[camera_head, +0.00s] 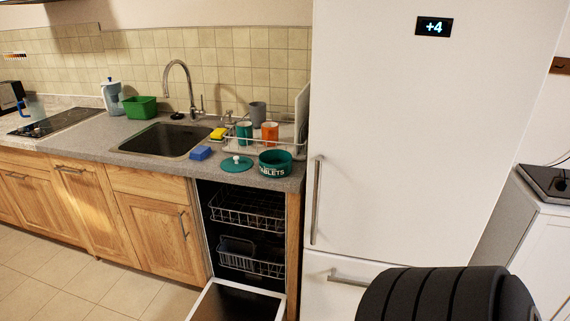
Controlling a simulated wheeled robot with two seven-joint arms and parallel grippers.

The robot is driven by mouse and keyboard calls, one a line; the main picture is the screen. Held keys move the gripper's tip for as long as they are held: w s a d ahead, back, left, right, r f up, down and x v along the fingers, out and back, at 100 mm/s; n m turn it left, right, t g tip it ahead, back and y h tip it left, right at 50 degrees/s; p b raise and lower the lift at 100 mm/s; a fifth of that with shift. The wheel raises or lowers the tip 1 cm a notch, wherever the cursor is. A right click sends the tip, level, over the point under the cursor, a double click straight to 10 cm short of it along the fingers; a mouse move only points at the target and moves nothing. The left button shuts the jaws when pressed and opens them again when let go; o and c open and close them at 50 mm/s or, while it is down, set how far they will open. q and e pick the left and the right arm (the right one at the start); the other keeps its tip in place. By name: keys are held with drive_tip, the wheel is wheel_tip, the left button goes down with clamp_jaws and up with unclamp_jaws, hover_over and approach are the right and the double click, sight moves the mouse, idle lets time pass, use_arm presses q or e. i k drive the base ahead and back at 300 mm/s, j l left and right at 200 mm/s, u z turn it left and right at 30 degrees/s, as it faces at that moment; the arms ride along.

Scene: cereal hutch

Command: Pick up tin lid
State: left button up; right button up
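The tin lid (229,166) is a flat teal disc with a small white knob on top. It lies on the grey countertop near the front edge, right of the sink. The teal tin (275,170) stands open just right of the lid, with white lettering reading "TABLETS" on its side. The lid is off the tin and lies beside it. Neither of my grippers shows in this view.
A blue sponge (200,153) and a yellow one (218,133) lie near the sink (163,139). A dish rack with cups (270,131) stands behind the tin. Below the lid, the dishwasher door (236,303) hangs open. A white fridge (410,140) stands at right.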

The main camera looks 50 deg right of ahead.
sight(235, 164)
drive_tip(key=z, duration=1.6)
drive_tip(key=i+l, duration=0.2)
drive_tip(key=l, duration=0.15)
drive_tip(key=i+l, duration=0.2)
drive_tip(key=l, duration=0.15)
drive_tip(key=i+l+u, duration=0.1)
drive_tip(key=i+l, duration=0.25)
drive_tip(key=l, duration=0.3)
drive_tip(key=i+l, duration=0.2)
drive_tip(key=l, duration=0.15)
